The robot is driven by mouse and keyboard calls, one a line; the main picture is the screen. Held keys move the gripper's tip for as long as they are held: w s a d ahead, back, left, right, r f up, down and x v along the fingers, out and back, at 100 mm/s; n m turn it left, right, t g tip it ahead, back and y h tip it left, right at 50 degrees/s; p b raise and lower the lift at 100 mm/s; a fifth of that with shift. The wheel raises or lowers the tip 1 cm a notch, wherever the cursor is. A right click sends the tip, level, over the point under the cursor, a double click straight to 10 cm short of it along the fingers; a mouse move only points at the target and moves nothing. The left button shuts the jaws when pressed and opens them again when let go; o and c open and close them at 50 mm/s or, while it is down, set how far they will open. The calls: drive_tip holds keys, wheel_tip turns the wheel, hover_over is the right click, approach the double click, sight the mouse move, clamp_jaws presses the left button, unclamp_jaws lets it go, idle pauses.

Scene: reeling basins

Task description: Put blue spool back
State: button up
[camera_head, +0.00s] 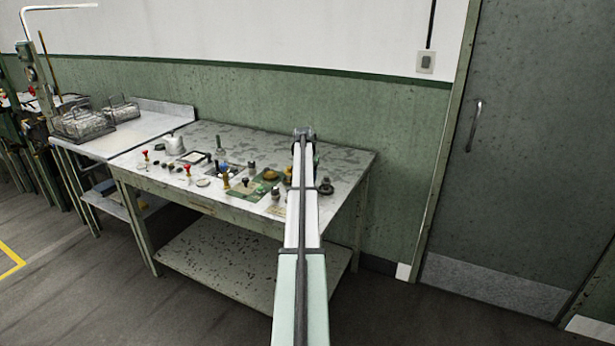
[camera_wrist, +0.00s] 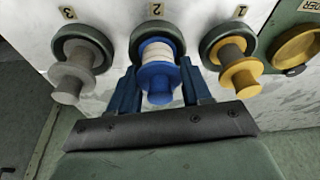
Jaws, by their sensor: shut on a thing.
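The blue spool (camera_wrist: 158,72), wound with white thread, is in the middle of the wrist view. It stands between the two fingers of my gripper (camera_wrist: 160,86), which is shut on it. The spool lines up with the dark round holder (camera_wrist: 157,31) under label 2 (camera_wrist: 157,9). I cannot tell whether it is fully seated there. In the head view my arm reaches over the table and hides the spool and fingertips.
A grey spool (camera_wrist: 72,80) stands at label 3 on the left, and a yellow spool (camera_wrist: 238,70) at label 1 on the right. A yellow round piece (camera_wrist: 297,47) is at the far right. The table (camera_head: 215,140) holds several small items left of my arm.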

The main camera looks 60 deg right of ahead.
drive_tip(key=shift+f, duration=0.1)
drive_tip(key=o, duration=1.1)
drive_tip(key=shift+o, duration=0.2)
drive_tip(key=v, duration=1.2)
